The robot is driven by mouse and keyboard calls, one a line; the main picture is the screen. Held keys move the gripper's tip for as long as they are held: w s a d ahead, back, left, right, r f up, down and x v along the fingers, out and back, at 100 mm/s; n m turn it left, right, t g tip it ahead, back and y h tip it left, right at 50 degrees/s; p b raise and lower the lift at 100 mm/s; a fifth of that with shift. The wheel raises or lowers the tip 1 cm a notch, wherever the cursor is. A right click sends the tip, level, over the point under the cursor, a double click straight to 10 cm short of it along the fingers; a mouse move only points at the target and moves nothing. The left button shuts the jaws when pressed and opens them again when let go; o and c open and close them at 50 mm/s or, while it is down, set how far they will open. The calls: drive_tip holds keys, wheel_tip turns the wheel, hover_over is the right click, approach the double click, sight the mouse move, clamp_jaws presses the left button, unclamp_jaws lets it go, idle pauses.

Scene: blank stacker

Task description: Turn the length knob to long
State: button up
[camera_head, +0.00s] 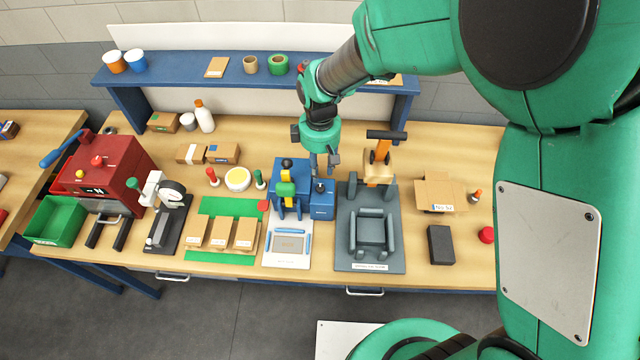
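My gripper (322,170) points down just above and behind a small blue box (321,206). Its grey fingers are small here, and I cannot tell whether they are open or touching the box. The small box has a dark top part (321,187) that may be a knob; its markings and setting are too small to read. It stands at the right side of a larger blue machine (290,172) with a green and yellow part (286,189) and a white base plate (287,256). No other part is clearly a length knob.
A grey fixture (370,262) with a dark-handled orange part (379,160) stands right of the blue box. Small cartons (220,233) on a green mat (220,257) lie left. A blue shelf (205,82) runs behind. A red machine (105,165) stands far left.

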sight(320, 187)
wheel_tip(320, 187, down, 8)
drive_tip(key=shift+f, duration=0.15)
idle(0.3)
clamp_jaws()
